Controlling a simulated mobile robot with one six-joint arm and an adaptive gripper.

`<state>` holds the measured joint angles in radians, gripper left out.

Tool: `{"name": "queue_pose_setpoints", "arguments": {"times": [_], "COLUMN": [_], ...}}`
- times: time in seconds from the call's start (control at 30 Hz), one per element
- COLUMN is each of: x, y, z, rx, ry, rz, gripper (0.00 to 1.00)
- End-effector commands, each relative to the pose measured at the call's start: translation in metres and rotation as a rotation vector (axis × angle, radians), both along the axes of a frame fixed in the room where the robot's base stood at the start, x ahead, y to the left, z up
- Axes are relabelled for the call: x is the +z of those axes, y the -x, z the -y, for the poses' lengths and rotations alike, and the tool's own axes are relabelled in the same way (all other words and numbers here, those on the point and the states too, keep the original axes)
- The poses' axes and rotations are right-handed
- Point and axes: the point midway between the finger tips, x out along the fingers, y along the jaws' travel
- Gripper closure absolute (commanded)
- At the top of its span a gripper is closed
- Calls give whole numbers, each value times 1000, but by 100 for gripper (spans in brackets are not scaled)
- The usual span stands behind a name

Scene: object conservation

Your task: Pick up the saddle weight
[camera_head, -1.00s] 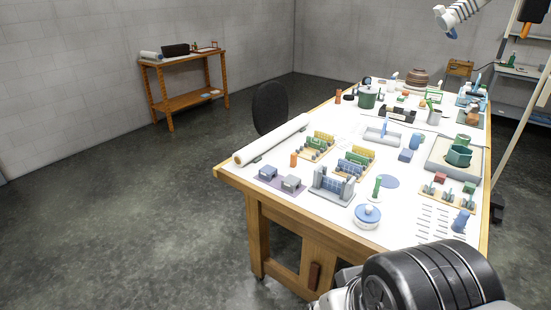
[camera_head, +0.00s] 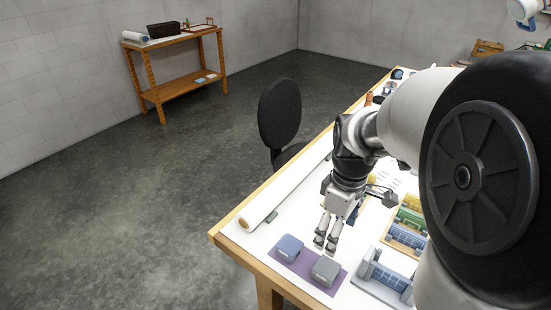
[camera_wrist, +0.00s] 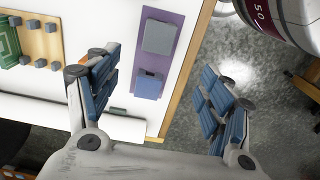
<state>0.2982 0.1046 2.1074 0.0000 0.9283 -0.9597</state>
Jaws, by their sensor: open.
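Two small blocks that look like saddle weights rest on a purple mat (camera_head: 296,275) at the near corner of the table. One is blue-grey (camera_head: 289,248) and the other is grey (camera_head: 326,270). In the wrist view the grey block (camera_wrist: 160,37) and the blue-grey block (camera_wrist: 148,86) lie on the purple mat (camera_wrist: 174,42). I cannot tell which one the task names. My gripper (camera_head: 326,241) points down, open and empty, above and close behind the blocks. In the wrist view its blue-padded fingers (camera_wrist: 158,75) are spread wide, with the blue-grey block showing between them.
A long white roll (camera_head: 288,190) lies along the table's left edge. A grey rack with blue panels (camera_head: 383,276) stands right of the mat. A black chair (camera_head: 280,112) is beside the table. My arm hides much of the table. Open floor lies to the left.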

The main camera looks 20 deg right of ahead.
Motion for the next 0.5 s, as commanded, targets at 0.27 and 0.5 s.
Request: {"name": "queue_pose_setpoints", "arguments": {"times": [0.27, 0.5], "x": [-61, -106], "y": [1, 1], "z": [0, 0], "rx": [2, 2], "ry": [-2, -2], "rz": [-7, -4], "gripper": [27, 27]}}
